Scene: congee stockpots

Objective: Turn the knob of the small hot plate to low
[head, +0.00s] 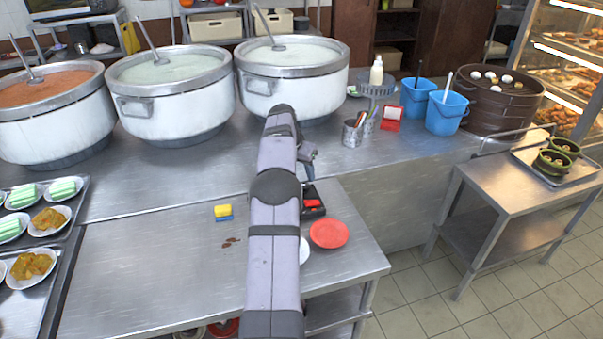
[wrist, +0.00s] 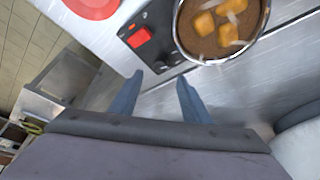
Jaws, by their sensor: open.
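The small hot plate (head: 315,212) is black and stands on the front steel table, partly hidden behind my arm in the head view. In the wrist view its black front panel (wrist: 128,33) carries a red part (wrist: 140,37). A small dark shape (wrist: 161,66) at the panel's lower end may be the knob; its setting cannot be read. A pot of brown broth with golden pieces (wrist: 222,30) sits beside the panel, over the hot plate. My gripper (wrist: 160,78) is open and empty, its fingertips close to that end of the panel; contact cannot be told.
A yellow and blue sponge (head: 223,212) lies to the left. Large stockpots (head: 290,85) stand behind, with a metal utensil cup (head: 352,133) and blue buckets (head: 446,112). The table's middle left is mostly clear.

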